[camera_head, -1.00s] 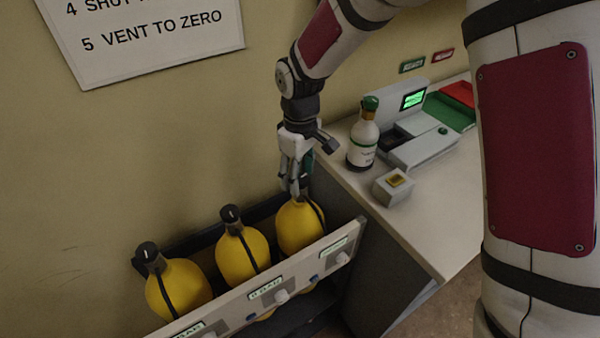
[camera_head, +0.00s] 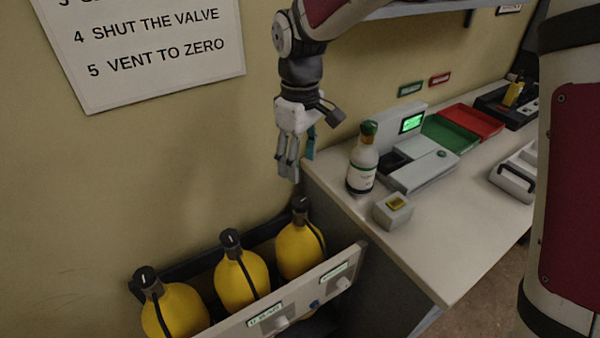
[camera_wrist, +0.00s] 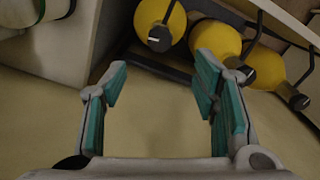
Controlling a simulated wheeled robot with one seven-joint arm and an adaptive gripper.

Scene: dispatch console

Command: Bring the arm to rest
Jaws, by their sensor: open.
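My gripper (camera_head: 289,168) hangs in the air above the rightmost yellow cylinder (camera_head: 301,248), near the wall and left of the desk. Its fingers point down and are clear of the cylinder's black valve top. In the wrist view my gripper (camera_wrist: 158,95) is open, with teal pads apart and nothing between them. My arm reaches down to it from the top of the head view.
Several yellow cylinders, such as the middle one (camera_head: 241,278), stand in a rack (camera_head: 345,268) below. The desk (camera_head: 450,245) at right bears a bottle (camera_head: 362,165), a small grey box (camera_head: 393,211), a device with green screen (camera_head: 412,123) and trays (camera_head: 472,122).

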